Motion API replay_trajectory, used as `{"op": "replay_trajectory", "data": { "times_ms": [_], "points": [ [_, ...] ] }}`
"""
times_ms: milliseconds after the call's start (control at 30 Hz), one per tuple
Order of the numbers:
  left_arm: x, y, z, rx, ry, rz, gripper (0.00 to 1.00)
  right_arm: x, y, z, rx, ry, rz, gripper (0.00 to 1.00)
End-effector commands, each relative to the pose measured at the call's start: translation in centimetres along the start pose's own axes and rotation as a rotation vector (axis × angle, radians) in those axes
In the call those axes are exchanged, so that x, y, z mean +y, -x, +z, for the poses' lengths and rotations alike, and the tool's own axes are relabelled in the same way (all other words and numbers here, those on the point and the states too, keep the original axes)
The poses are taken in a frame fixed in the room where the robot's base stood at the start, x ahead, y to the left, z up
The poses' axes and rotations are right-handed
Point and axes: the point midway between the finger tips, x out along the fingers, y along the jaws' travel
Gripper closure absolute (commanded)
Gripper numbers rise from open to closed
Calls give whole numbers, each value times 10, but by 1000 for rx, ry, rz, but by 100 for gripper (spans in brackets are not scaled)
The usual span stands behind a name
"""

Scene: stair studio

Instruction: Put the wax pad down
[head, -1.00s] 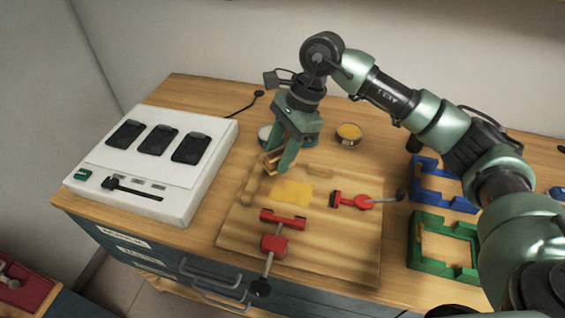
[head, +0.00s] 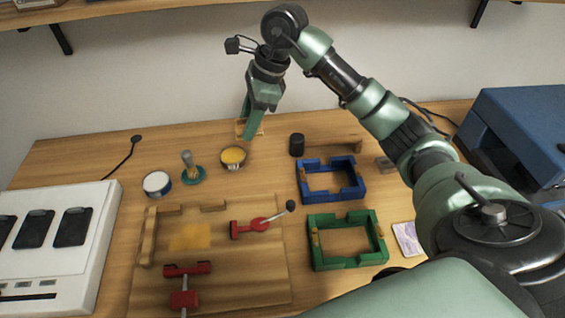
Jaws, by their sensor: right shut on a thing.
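My right gripper (head: 249,124) is at the back of the bench, behind the small bowl of yellow stuff (head: 233,157). It is shut on a small tan piece, which I take for the wax pad (head: 259,132). The fingers hide part of it, and I cannot tell whether it touches the bench top. A yellow patch (head: 190,237) lies on the wooden board (head: 235,280). My left gripper is not in view.
A white-topped tin (head: 157,184) and a green-based knob (head: 192,170) stand left of the bowl. A black cylinder (head: 297,145), blue frame (head: 331,178) and green frame (head: 346,240) are to the right. Red clamps (head: 250,227) sit on the board.

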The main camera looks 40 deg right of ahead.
Motion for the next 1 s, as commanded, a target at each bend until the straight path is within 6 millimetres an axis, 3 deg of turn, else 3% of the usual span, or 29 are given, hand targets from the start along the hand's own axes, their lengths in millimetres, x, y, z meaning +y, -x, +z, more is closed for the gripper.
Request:
{"op": "replay_trajectory", "data": {
  "times_ms": [100, 233, 700, 1000],
  "points": [
    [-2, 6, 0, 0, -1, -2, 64, -5, 9, -6, 2, -48, -16, 100],
    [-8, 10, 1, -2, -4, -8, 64, -5, 1, -13, 5, -68, -18, 100],
    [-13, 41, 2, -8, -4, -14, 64, 3, -108, -54, 4, -69, -17, 100],
    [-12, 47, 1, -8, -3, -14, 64, 4, -140, -66, 3, -67, -22, 100]
  ]
}}
